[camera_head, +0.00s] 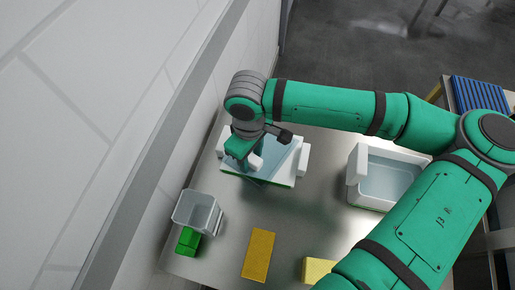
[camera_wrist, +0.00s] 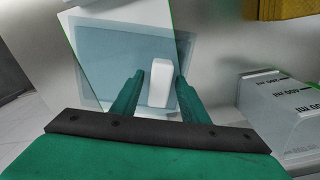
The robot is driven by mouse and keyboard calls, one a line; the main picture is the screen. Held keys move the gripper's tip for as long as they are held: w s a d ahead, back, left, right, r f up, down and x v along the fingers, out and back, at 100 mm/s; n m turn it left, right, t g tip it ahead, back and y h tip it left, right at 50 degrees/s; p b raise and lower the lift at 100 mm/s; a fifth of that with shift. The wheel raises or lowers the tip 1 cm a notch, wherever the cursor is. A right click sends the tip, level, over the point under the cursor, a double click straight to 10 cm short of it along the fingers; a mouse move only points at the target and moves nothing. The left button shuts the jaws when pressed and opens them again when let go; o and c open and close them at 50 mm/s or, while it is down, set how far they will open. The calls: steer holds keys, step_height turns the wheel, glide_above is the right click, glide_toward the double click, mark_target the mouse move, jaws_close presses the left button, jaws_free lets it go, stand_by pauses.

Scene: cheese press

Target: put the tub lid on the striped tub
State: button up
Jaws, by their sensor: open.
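The tub lid (camera_wrist: 108,88) looks like a translucent blue-grey sheet with a white upright handle (camera_wrist: 160,84). In the head view the lid (camera_head: 282,164) lies over a white, green-edged piece at the back of the table. I cannot tell whether that piece is a tub. My gripper (camera_wrist: 159,76) is open, with one green finger on each side of the handle. Gaps show between fingers and handle. In the head view my gripper (camera_head: 250,163) hides part of the lid. A white open tub (camera_head: 357,164) with green low on its side stands to the right; its stripes are not clear.
A small clear container (camera_head: 195,210) stands at the left, touching or close to a green block (camera_head: 188,241). It carries markings in the wrist view (camera_wrist: 270,105). Yellow blocks (camera_head: 258,255) (camera_head: 317,270) lie at the front. A ridged blue thing (camera_head: 480,93) is far right. The table's middle (camera_head: 310,212) is clear.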

steer(key=shift+s+f, duration=0.1)
steer(key=shift+f, duration=0.2)
steer(key=shift+a, duration=0.1)
steer(key=c, duration=0.5)
steer(key=shift+r, duration=0.4)
jaws_close()
steer(key=shift+r, duration=1.15)
steer(key=shift+w, duration=0.2)
steer(key=shift+r, duration=0.1)
